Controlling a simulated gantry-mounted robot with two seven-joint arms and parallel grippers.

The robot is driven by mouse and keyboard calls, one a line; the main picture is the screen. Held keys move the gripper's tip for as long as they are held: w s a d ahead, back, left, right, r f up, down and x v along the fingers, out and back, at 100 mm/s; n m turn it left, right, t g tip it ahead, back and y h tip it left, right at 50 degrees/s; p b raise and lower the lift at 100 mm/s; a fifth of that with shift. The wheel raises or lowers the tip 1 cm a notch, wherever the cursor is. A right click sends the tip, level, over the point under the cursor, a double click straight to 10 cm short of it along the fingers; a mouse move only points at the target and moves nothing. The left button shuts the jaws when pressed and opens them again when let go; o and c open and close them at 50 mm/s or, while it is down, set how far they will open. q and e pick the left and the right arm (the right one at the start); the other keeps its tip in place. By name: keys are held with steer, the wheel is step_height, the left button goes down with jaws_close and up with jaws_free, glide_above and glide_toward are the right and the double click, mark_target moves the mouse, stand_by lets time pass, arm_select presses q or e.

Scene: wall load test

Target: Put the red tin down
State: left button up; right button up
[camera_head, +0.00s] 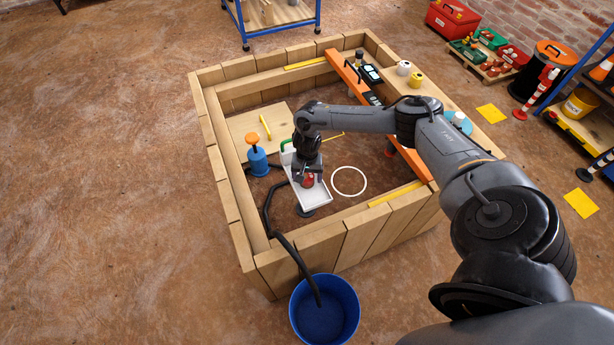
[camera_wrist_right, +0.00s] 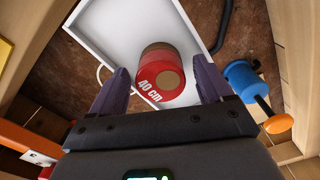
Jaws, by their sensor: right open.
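The red tin (camera_head: 308,182) stands in the white tray (camera_head: 318,196) inside the timber frame. In the right wrist view the red tin (camera_wrist_right: 160,80) shows its round end, a brown disc and the marking "40 cm". The white tray (camera_wrist_right: 105,25) lies beneath it. My right gripper (camera_head: 306,177) is over the tray at the tin. In the wrist view my right gripper (camera_wrist_right: 163,84) is open, one finger on each side of the tin, with a gap showing on both sides. My left gripper is not in view.
A timber frame (camera_head: 232,205) walls the work area. A blue pump (camera_head: 258,162) with an orange knob stands left of the tray. A white ring (camera_head: 349,181) lies on the ground to the right. An orange beam (camera_head: 405,150) crosses the frame. A dark hose runs to a blue bucket (camera_head: 325,325) outside.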

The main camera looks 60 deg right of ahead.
mark_target(307, 176)
step_height(307, 176, up, 11)
steer(key=p, duration=0.4)
steer(key=w+a+f+n+t+y, duration=0.15)
steer(key=a+n, duration=0.25)
steer(key=a, duration=0.5)
steer(key=w+a+f+n+t, duration=0.1)
steer(key=a+f+n, duration=0.25)
steer(key=a, duration=0.65)
steer(key=a+r+n+t, duration=0.1)
steer(key=a, duration=0.4)
steer(key=s+a+r+n+t+y, duration=0.1)
steer(key=a+n, duration=0.1)
steer(key=a, duration=0.3)
steer(key=s+a+r+n+t, duration=0.1)
steer(key=a+n, duration=0.1)
steer(key=a, duration=0.3)
steer(key=shift+r+n+t, duration=0.1)
steer(key=shift+n+t, duration=0.15)
steer(key=s+d+r+n+g+h, duration=0.1)
steer(key=s+d+r, duration=0.2)
steer(key=s, duration=0.5)
steer(key=s+d+r+g+h, duration=0.1)
steer(key=s+d+r, duration=0.2)
steer(key=s, duration=0.4)
steer(key=shift+s+r+n, duration=0.4)
steer(key=shift+r, duration=0.4)
